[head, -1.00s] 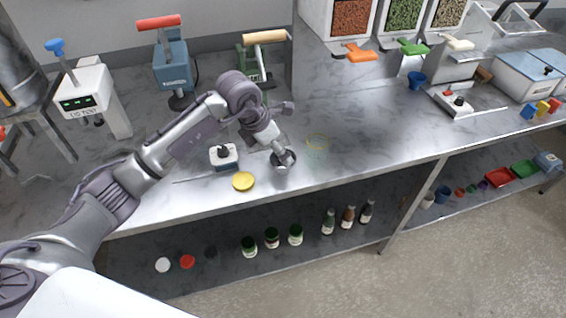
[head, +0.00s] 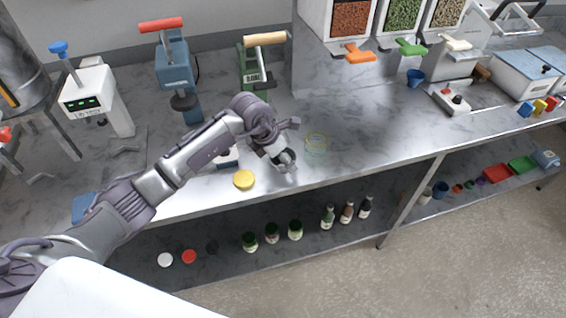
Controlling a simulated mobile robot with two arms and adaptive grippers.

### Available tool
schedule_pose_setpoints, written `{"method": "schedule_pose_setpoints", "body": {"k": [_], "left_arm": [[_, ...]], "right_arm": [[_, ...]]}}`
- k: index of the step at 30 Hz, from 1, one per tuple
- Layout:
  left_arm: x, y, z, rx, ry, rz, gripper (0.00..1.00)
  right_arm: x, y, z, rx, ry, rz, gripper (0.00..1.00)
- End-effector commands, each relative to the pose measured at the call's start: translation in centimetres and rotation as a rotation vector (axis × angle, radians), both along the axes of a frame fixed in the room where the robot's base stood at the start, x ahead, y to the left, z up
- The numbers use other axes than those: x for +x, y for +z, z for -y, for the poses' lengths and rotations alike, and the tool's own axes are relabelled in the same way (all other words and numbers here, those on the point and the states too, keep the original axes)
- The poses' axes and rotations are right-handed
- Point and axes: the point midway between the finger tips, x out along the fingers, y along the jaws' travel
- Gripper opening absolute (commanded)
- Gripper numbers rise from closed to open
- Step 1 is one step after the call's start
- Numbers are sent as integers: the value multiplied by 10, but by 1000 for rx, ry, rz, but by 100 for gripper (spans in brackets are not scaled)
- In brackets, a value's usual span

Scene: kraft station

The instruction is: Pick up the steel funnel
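My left gripper (head: 286,166) is low over the front part of the steel counter, just right of a yellow lid. Its fingers are small and seen from above, and I cannot tell whether they are open or shut. A grey metal shape at the fingertips may be part of the steel funnel, but it blends with the gripper. I cannot make out the funnel clearly or tell whether it is held. My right gripper is not in view.
The yellow lid (head: 244,180) lies near the counter's front edge. A clear yellowish ring-like item (head: 316,142) stands right of the gripper. A small pale device (head: 228,159) is partly behind my arm. Presses stand behind. The counter to the right is largely clear.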

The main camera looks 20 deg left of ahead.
Motion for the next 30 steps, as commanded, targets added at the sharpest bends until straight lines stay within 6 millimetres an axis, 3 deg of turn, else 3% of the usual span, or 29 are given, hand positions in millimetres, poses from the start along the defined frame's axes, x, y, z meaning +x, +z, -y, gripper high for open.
{"method": "schedule_pose_setpoints", "body": {"k": [2,11,16,20,30], "left_arm": [[0,0,0,0,0,0,35],[1,3,0,0,-1,2,35],[1,16,0,0,0,5,35],[2,38,-1,1,0,9,35],[-47,83,58,-1,-6,7,35]], "right_arm": [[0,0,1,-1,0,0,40],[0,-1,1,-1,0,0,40],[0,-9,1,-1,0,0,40],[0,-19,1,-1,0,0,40],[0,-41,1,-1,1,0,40]]}}
